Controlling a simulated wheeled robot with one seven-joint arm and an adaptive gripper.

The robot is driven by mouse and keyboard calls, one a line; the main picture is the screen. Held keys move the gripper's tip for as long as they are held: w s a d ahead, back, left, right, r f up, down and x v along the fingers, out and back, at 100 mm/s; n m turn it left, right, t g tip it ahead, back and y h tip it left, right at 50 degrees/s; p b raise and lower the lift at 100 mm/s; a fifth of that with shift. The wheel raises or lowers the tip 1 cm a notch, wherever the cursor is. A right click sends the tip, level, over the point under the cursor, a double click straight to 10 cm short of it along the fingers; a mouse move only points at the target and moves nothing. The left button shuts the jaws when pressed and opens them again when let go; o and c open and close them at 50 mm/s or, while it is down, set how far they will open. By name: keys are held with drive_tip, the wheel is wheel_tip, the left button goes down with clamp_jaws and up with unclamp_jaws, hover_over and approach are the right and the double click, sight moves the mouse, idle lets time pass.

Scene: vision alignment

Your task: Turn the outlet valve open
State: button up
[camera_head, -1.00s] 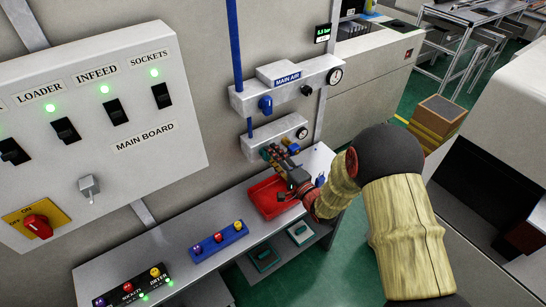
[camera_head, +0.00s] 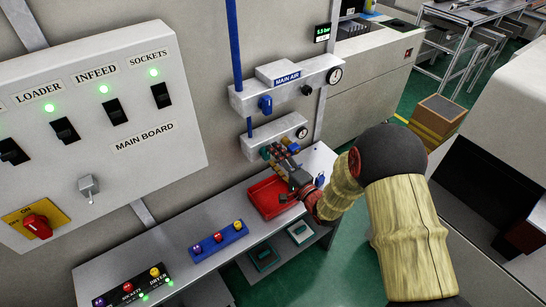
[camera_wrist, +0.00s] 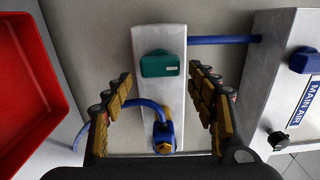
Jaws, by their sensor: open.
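A teal knob (camera_wrist: 160,64) sits on a pale grey wall block (camera_wrist: 172,36) in the wrist view. I take it for the outlet valve, but no label on it is readable. In the head view the same block (camera_head: 258,139) is the lower one on the wall, with the teal knob (camera_head: 265,153) partly visible. My gripper (camera_wrist: 161,78) is open, its two fingers to the left and right of the knob, apart from it. In the head view my gripper (camera_head: 280,153) is in front of this block and hides part of it.
The MAIN AIR block (camera_head: 300,82) with a blue knob is just above. A blue fitting (camera_wrist: 163,137) with a blue hose lies below the teal knob in the wrist view. A red tray (camera_head: 262,204) is on the bench beneath my gripper. A blue button box (camera_head: 219,240) stands left.

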drive_tip(key=v, duration=1.1)
